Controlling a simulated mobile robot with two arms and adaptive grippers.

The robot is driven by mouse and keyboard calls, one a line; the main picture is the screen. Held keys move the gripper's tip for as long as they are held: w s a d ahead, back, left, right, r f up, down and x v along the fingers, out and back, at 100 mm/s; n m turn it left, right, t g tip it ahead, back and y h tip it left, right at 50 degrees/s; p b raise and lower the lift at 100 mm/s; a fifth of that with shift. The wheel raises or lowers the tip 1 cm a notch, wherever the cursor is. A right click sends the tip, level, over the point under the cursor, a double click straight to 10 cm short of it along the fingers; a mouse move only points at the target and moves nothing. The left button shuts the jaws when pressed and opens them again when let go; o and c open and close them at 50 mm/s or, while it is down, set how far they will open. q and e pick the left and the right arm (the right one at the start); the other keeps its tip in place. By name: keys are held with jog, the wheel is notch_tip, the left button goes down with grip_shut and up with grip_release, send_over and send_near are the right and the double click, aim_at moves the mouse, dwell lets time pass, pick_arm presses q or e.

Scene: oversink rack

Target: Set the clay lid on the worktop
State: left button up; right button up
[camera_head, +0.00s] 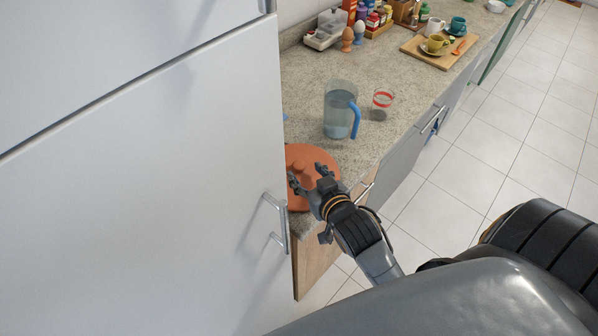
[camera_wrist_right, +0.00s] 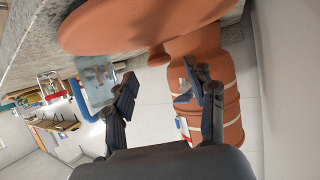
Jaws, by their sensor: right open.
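The clay lid (camera_head: 299,152) is a round terracotta disc with a knob. It appears to lie flat, knob up, on the near end of the speckled worktop (camera_head: 300,85), partly hidden by the tall cabinet and my gripper. In the right wrist view, the lid (camera_wrist_right: 140,25) fills the top, with its knob (camera_wrist_right: 158,56) beyond the fingertips. My right gripper (camera_head: 307,177) is open and empty over the lid's near side. The right wrist view shows its two fingers (camera_wrist_right: 164,90) apart with nothing between them. My left gripper is not in view.
A water jug (camera_head: 339,112) with a blue handle and a red-banded glass (camera_head: 382,99) stand beyond the lid. A tall white cabinet (camera_head: 140,190) closes the left side. The right wrist view shows a banded terracotta crock (camera_wrist_right: 228,90) behind the knob. Tiled floor (camera_head: 490,150) is clear.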

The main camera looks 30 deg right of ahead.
aim_at(301, 167)
jog(key=shift+p+x, duration=0.75)
jog(key=shift+x, duration=2.15)
grip_shut()
